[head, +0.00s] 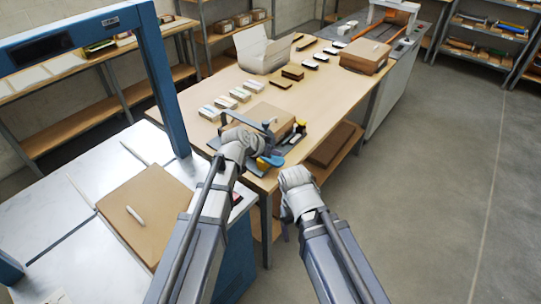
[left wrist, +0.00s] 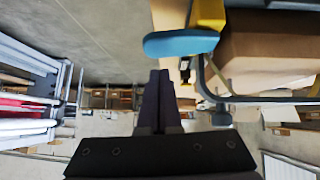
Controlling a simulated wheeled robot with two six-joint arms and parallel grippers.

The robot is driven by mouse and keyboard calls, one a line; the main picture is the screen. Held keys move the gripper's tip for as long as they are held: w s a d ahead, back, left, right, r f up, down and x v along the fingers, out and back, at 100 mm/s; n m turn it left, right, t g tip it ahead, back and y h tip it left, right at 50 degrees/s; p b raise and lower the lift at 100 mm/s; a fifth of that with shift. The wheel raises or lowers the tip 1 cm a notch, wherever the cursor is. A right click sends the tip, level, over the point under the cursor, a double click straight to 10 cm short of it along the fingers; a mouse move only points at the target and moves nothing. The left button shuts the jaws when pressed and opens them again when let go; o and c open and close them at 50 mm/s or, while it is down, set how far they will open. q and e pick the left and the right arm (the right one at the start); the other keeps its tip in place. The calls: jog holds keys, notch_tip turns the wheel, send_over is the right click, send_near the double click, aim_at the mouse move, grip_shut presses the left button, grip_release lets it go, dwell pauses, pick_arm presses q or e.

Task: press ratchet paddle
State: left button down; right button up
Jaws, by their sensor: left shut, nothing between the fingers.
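A strapping tool with a blue paddle (head: 272,161) sits at the near edge of the wooden table, beside a strapped cardboard box (head: 270,117). In the left wrist view the blue paddle (left wrist: 181,43) shows rounded, joined to a yellow part (left wrist: 208,14), with the cardboard box (left wrist: 270,48) to its right. My left gripper (left wrist: 159,78) is shut and empty; its fingertips look close to the paddle, and I cannot tell whether they touch it. In the head view its wrist hides part of the tool. My right gripper (head: 293,205) is off the table's near edge, its fingers mostly hidden.
Several small boxes and dark items stand on the table (head: 330,95). A blue frame (head: 165,85) rises at the left above a metal bench with a flat cardboard box (head: 150,205). Another box (head: 365,56) stands farther back. Open floor (head: 440,170) lies to the right.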

pick_arm(q)
notch_tip(320, 180, down, 2)
jog(key=shift+s+f+b, duration=0.1)
jog(key=shift+b, duration=0.5)
pick_arm(e)
notch_tip(320, 180, down, 2)
jog(key=shift+f, duration=0.1)
